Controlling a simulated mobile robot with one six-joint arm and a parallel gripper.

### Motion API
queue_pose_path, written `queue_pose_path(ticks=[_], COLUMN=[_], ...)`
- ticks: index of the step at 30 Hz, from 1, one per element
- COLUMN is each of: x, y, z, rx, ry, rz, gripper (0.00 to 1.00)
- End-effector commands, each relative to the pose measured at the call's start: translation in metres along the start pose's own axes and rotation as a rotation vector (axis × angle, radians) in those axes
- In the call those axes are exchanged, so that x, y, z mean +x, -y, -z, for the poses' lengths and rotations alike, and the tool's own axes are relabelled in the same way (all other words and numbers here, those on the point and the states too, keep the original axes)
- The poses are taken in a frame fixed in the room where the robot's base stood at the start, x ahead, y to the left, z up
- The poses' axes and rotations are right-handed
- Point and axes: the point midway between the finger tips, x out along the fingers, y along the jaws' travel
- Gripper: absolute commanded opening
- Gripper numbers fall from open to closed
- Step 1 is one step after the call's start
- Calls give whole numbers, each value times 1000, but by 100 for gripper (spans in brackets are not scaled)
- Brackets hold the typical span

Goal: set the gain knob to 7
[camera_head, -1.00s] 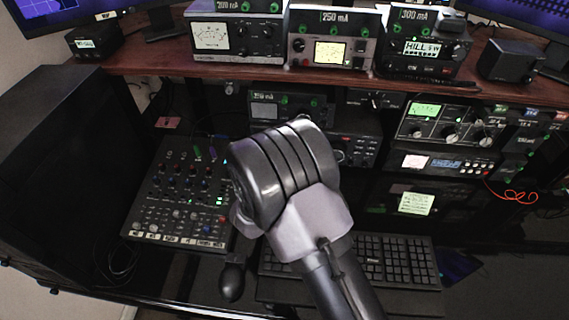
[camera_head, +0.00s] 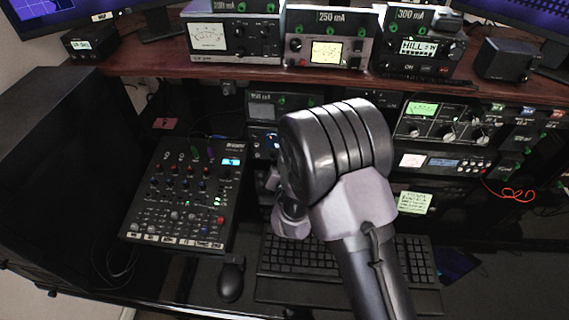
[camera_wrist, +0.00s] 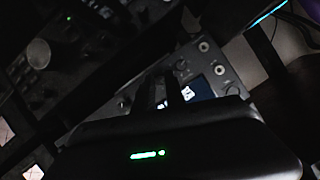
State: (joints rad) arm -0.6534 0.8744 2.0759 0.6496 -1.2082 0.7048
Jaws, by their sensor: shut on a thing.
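My gripper shows dimly in the wrist view (camera_wrist: 168,93), with its dark fingers at the front panel of a small radio (camera_wrist: 232,88). The fingers are shut on a knob, which they hide; I take it as the gain knob, but no label or pointer is readable. A lit display (camera_wrist: 197,90) and small round controls (camera_wrist: 204,47) sit just right of the fingers. In the head view, the radio (camera_head: 262,140) is mostly covered by my grey wrist and arm, and the fingertips are hidden there.
A mixer (camera_head: 185,200) lies at left. A mouse (camera_head: 231,280) and keyboard (camera_head: 300,262) are below my arm. A wooden shelf (camera_head: 150,58) carries meters and radios above. More rack units (camera_head: 440,125) stand at right.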

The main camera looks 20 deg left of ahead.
Motion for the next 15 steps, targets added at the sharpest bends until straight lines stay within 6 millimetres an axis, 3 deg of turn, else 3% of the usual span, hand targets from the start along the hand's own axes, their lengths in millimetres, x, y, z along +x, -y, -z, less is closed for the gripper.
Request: queue_pose_path(ticks=[15], x=[0], y=[-5], z=[-2], rx=[429], ry=[1], rz=[175], gripper=[0])
